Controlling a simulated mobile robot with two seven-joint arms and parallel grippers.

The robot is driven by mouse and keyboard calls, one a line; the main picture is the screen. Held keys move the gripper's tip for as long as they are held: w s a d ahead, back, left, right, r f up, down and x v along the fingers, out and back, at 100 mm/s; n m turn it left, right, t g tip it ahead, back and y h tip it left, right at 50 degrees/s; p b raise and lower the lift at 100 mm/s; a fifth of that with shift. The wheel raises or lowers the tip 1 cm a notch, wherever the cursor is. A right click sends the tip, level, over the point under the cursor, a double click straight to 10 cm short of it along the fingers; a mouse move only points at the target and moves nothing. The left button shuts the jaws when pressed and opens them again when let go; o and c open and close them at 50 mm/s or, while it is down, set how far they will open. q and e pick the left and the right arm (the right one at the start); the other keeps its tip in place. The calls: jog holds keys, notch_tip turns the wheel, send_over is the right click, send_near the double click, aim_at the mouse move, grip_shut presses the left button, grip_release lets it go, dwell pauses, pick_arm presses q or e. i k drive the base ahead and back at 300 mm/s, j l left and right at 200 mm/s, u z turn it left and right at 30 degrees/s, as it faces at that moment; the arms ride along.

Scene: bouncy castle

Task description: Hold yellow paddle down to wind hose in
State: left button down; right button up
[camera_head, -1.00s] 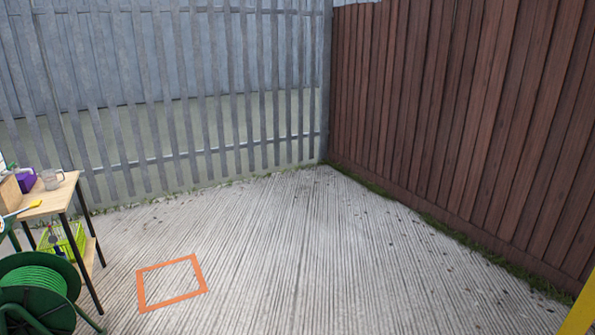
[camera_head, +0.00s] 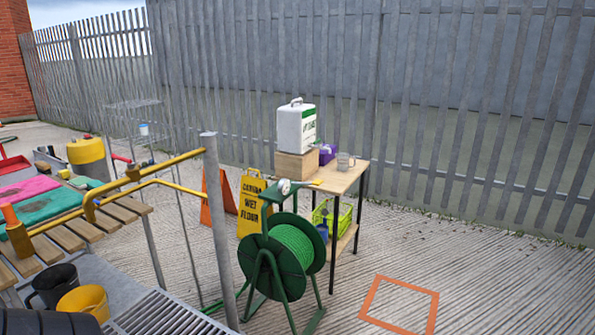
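A green hose reel (camera_head: 256,262) stands on its green frame in the middle of the yard. Light green hose (camera_head: 298,244) is wound on its drum, and a length of green hose seems to run along the ground to the left of its foot. A small yellow paddle (camera_head: 316,182) shows at the top of the reel's post, beside a round pale part like a dial. It is too small to tell whether it is up or pressed down. Neither of my grippers is in view, and nothing touches the reel or paddle.
A wooden table (camera_head: 345,178) with a white-green container (camera_head: 296,128) and a mug stands behind the reel. An orange square (camera_head: 432,318) marks open ground right.

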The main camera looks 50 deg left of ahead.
aim_at(317, 182)
jog(key=i+j+u, duration=0.1)
jog(key=i+u, duration=0.2)
jog(key=i, duration=0.4)
jog(key=i+u, duration=0.3)
jog(key=i, duration=0.45)
jog(key=i+l+u, duration=0.3)
jog(key=i, duration=0.4)
jog(key=i+l+u, duration=0.1)
jog(key=i+u, duration=0.25)
jog(key=i+l+u, duration=0.15)
jog(key=i+u, duration=0.2)
jog(key=i+l+u, duration=0.4)
jog(key=k+j, duration=0.05)
jog(key=j, duration=0.05)
